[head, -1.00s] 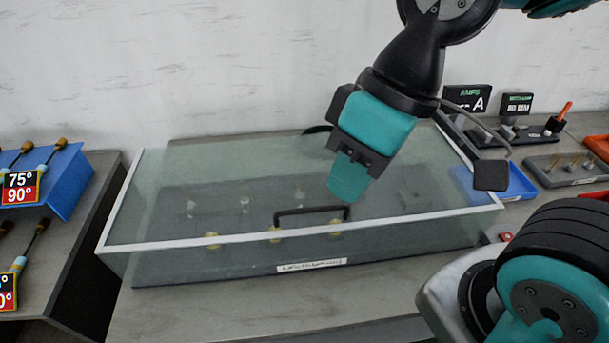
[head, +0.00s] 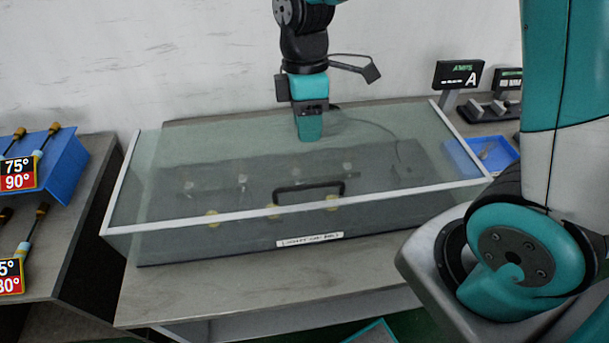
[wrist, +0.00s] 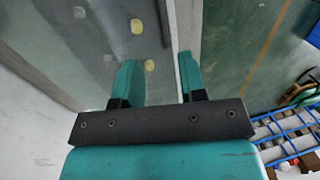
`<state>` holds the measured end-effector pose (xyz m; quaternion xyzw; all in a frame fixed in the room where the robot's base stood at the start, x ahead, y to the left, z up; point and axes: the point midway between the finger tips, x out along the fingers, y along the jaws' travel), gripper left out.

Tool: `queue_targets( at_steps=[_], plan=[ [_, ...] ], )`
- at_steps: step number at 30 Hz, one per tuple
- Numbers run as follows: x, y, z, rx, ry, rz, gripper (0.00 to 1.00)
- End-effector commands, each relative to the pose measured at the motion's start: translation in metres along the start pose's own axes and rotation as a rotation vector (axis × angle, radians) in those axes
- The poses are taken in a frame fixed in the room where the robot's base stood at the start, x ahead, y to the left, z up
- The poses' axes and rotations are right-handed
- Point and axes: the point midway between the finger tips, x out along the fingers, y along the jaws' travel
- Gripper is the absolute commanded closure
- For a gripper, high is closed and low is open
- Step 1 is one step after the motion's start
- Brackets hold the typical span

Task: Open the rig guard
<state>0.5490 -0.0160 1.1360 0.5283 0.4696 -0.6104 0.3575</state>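The rig guard is a clear box-like cover with a pale frame (head: 300,214) and lies closed over the rig on the bench. Its black bar handle (head: 310,187) is near the front edge of the top, and a white label (head: 309,240) is on the front face. Several yellow-tipped parts show through the clear panel. My gripper (head: 309,136) points down over the far part of the guard, apart from the handle. In the wrist view my gripper (wrist: 157,75) has its two teal fingers spread with nothing between them. I cannot tell its exact height above the panel.
A blue rack (head: 62,175) with angle signs and tools stands on a bench at left. A wall is close behind. Bare bench (head: 190,295) lies in front of the guard.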

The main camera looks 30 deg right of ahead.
Motion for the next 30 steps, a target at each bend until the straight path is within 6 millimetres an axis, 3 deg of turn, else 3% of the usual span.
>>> queue_targets(
  at_steps=[9, 15, 21, 29, 30],
  plan=[
    [0.073, -0.002, 0.0, -0.001, -0.004, -0.006, 0.62],
    [0.106, -0.002, 0.0, -0.001, -0.002, -0.004, 0.62],
    [0.119, -0.001, -0.001, -0.002, 0.0, 0.0, 0.62],
    [0.121, -0.001, -0.002, -0.002, 0.0, 0.001, 0.62],
    [0.121, -0.001, -0.002, -0.002, 0.0, 0.001, 0.67]
  ],
)
